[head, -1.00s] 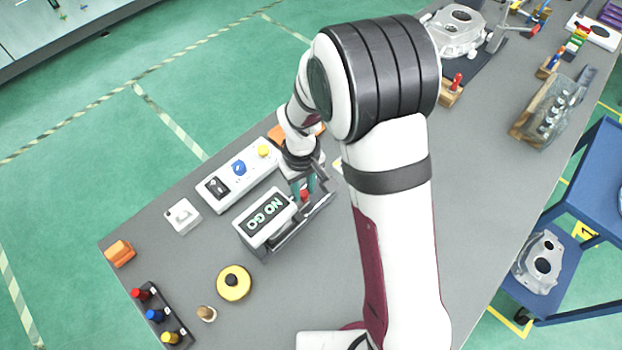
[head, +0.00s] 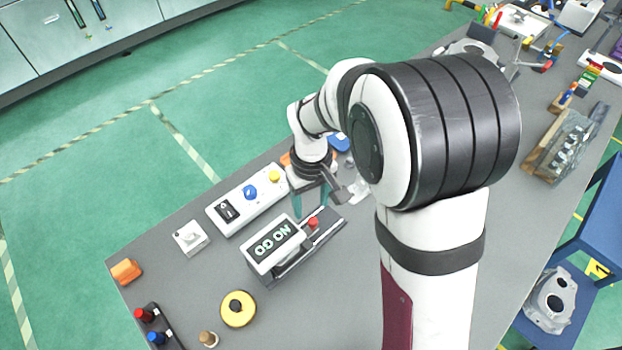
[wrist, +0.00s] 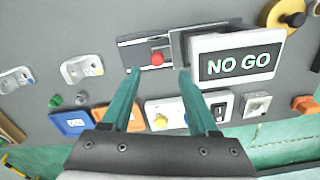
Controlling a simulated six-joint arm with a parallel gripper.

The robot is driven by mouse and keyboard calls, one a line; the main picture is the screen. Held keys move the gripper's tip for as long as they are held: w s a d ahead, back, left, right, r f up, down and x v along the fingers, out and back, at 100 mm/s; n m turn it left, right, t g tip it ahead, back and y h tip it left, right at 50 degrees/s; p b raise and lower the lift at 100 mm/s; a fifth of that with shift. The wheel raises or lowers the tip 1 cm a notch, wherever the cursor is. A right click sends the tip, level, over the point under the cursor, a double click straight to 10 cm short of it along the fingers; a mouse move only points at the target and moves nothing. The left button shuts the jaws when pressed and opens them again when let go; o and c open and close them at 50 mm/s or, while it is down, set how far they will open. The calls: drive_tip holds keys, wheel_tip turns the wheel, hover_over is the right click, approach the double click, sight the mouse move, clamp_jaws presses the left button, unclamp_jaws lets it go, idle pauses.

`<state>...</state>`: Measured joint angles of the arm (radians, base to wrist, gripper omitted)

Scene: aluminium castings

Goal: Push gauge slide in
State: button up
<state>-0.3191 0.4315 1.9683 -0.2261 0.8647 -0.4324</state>
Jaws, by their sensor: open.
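The gauge is a white box (head: 273,245) with a dark screen reading NO GO; the box also shows in the wrist view (wrist: 236,58). Its slide runs out of the box along a dark track (head: 331,222), and a red knob (head: 313,222) stands on the slide, well apart from the box. The knob shows in the wrist view (wrist: 157,58) just beyond and between my fingertips. My gripper (head: 311,205) is open and empty, its teal fingers above and behind the knob. In the wrist view my gripper (wrist: 159,72) has a clear gap between the fingers.
A white control panel (head: 248,200) with a blue knob and a yellow button lies behind the gauge. A white switch box (head: 190,237), an orange block (head: 126,271) and a yellow ring (head: 238,309) stand to the left. The bench is bare between them.

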wheel_tip(320, 180, up, 10)
drive_tip(key=shift+f, duration=0.2)
drive_tip(key=s+d+m, duration=0.2)
drive_tip(key=s+m, duration=0.2)
drive_tip(key=s, duration=0.3)
drive_tip(key=s+d+r+m+y, duration=0.1)
drive_tip(key=s+d+m, duration=0.2)
drive_tip(key=s, duration=0.4)
drive_tip(key=s+d+m, duration=0.3)
drive_tip(key=s+m, duration=0.1)
drive_tip(key=s, duration=0.3)
drive_tip(key=shift+s+r+m+y, duration=0.15)
drive_tip(key=shift+s+m+y, duration=0.15)
drive_tip(key=shift+s+y, duration=0.1)
